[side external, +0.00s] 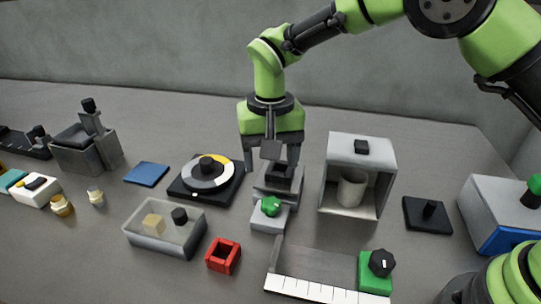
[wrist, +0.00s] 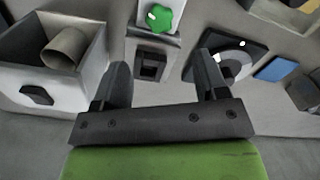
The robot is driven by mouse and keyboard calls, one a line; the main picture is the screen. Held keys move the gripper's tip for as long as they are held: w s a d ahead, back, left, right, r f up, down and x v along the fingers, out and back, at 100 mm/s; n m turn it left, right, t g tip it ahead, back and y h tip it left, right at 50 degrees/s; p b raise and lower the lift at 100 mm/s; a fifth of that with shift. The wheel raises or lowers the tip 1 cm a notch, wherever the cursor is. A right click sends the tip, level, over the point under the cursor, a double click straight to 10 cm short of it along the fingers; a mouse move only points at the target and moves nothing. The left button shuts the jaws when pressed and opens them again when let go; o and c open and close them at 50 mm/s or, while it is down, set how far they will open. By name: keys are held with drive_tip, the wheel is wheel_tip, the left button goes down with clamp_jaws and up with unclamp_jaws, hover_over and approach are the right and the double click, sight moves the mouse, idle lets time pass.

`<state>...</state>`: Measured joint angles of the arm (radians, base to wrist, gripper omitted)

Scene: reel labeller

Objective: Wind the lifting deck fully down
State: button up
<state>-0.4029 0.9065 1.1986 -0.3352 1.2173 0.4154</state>
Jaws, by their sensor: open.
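A small grey unit with a green lobed knob (side external: 270,206) on its front block stands below my gripper; I take it for the lifting deck (side external: 283,178). Its top part is grey with a dark square recess, which shows in the wrist view (wrist: 150,66) between my fingers. The green knob is also in the wrist view (wrist: 158,18), beyond the fingertips. My gripper (side external: 271,168) is open and empty, pointing down above and behind the unit, with the fingers apart on either side. I cannot tell the deck's height; the gripper partly hides it.
A grey open-fronted box (side external: 360,150) holding a cylinder stands close on the right. A black base with a round dial (side external: 207,175) is close on the left. In front are a clear tray (side external: 165,238), a red square holder (side external: 223,256) and a ruled plate (side external: 320,268) with a black knob (side external: 381,262).

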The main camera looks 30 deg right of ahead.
sight(270, 202)
wheel_tip(270, 202, down, 10)
drive_tip(key=m, duration=1)
idle(0.3)
drive_tip(key=c, duration=0.9)
